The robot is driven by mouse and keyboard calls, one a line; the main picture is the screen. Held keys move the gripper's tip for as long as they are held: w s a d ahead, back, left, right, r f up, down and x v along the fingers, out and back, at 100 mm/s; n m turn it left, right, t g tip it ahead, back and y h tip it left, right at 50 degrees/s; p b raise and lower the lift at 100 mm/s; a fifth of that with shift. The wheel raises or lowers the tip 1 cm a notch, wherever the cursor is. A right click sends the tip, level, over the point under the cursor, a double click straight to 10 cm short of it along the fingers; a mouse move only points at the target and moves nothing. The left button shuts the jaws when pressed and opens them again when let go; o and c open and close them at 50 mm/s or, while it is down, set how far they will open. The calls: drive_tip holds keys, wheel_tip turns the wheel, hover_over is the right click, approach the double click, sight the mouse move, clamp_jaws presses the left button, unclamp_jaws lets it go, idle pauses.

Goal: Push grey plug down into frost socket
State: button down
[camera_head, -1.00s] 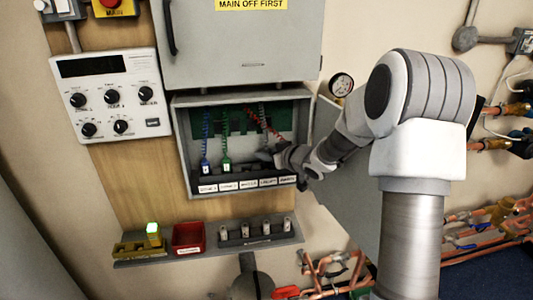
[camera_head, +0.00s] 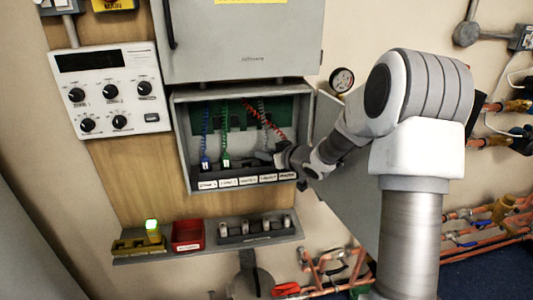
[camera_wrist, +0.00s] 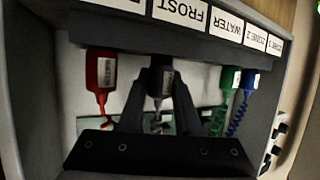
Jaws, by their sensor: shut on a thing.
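The grey plug (camera_wrist: 167,82) is between my gripper's fingers (camera_wrist: 160,85) in the wrist view, its coiled grey cord trailing away from the rail. My gripper is shut on it. The plug's end meets the dark socket rail (camera_wrist: 215,50) by the FROST label (camera_wrist: 180,12); how deep it sits cannot be told. In the head view my gripper (camera_head: 276,157) is inside the grey box, at the right part of the rail, above the labels. The grey cord (camera_head: 264,118) hangs down to it. The plug and frost socket are largely hidden there by my gripper.
The red plug (camera_wrist: 101,72) is close beside my gripper in the wrist view. The green plug (camera_wrist: 230,80) and blue plug (camera_wrist: 249,80) stand on the other side. The box's side walls (camera_head: 183,150) enclose the area. A shelf with a red bin (camera_head: 187,236) is below.

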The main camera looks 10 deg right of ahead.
drive_tip(key=shift+f, duration=0.35)
drive_tip(key=c, duration=0.5)
unclamp_jaws()
drive_tip(key=p+v, duration=0.1)
drive_tip(key=v, duration=1.1)
